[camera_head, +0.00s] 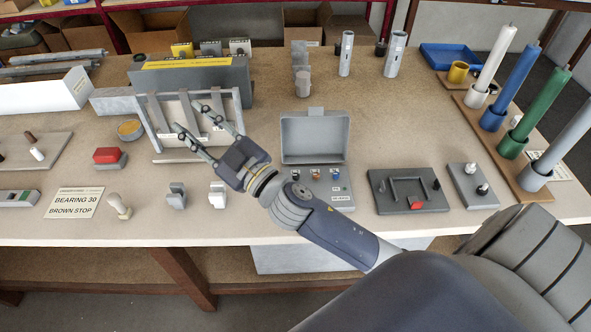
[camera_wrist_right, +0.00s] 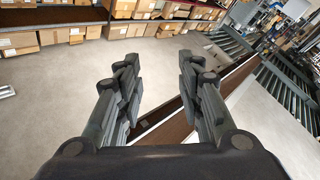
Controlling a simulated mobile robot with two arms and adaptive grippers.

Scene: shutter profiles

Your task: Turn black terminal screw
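A grey terminal box (camera_head: 315,138) stands with its lid up near the middle of the bench in the head view. A row of small coloured terminals sits in its lower part, including an orange one (camera_head: 315,173). A dark one (camera_head: 295,175) is at the left end, close beside my right arm; the terminals are too small to tell which is the black screw. My right gripper (camera_head: 188,116) is up and to the left of the box, over a grey rack. Its fingers are apart with nothing between them, as the right wrist view (camera_wrist_right: 160,90) also shows. My left gripper is not in view.
The grey rack (camera_head: 238,110) with upright strips stands below my right fingers. A dark fixture plate (camera_head: 385,200) with a red part lies right of the box. Coloured rods (camera_head: 520,78) stand at the right.

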